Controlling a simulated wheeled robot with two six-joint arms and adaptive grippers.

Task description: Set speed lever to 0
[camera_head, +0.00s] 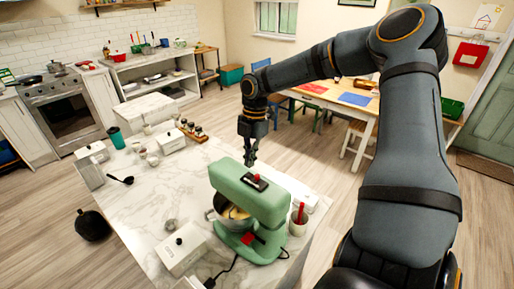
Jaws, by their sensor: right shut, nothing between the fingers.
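A green stand mixer (228,178) stands on the marble counter, with a metal bowl (213,218) under its head. On top of the head is a dark plate with a small red knob (257,177), which may be the speed lever; its setting is too small to read. A red part (249,239) also shows low on the mixer's base. My right gripper (250,162) is shut and empty, pointing down just above and behind the mixer head, near the dark plate. I cannot tell whether it touches the mixer. My left gripper is not in view.
White canisters (180,250) and a white cup with a red utensil (298,222) stand close to the mixer. A black cord runs from its base. A ladle (121,179), a teal cup (117,138) and small jars sit further left. The counter's middle is mostly clear.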

